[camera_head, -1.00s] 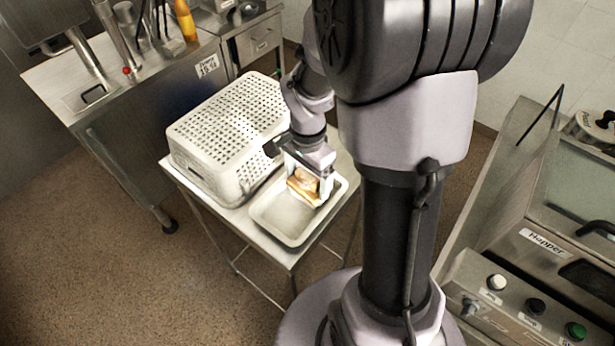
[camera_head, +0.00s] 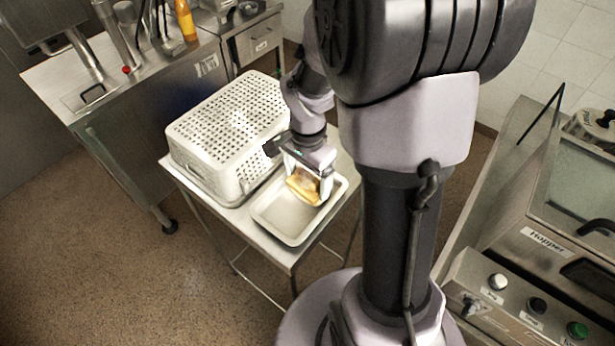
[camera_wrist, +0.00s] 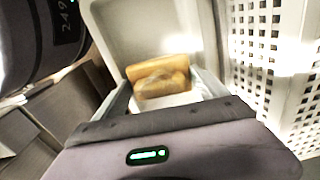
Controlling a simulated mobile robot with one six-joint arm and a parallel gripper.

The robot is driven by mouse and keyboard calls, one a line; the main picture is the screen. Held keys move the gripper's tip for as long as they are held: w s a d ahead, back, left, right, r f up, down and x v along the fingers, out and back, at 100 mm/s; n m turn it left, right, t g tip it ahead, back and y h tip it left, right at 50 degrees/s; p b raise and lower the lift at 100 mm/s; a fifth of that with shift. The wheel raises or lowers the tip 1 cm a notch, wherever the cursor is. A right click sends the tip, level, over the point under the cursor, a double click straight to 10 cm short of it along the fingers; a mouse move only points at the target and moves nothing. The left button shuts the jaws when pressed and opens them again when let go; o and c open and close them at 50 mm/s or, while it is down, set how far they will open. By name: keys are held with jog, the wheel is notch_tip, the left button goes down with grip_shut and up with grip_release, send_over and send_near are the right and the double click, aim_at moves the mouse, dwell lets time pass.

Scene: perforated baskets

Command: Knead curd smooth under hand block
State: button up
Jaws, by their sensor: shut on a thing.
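My gripper (camera_head: 308,180) is shut on a tan, wood-coloured hand block (camera_head: 303,190). It holds the block over the right, back part of a shallow pale tray (camera_head: 275,222). In the wrist view the block (camera_wrist: 158,70) sits between the two fingers, with the tray (camera_wrist: 125,30) beyond it. The block looks tilted. I cannot tell whether its lower edge touches the tray floor. No curd can be told apart from the pale tray; any under the block is hidden.
A large white perforated basket (camera_head: 205,170) stands left of the tray on the same small metal table (camera_head: 283,257), close beside it. A steel bench (camera_head: 135,110) is at the back left. A hopper machine (camera_head: 560,235) with knobs is at the right.

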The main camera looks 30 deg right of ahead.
jog(key=shift+f, duration=0.1)
notch_tip(320, 180, up, 7)
jog(key=p, duration=0.5)
jog(key=shift+p, duration=0.3)
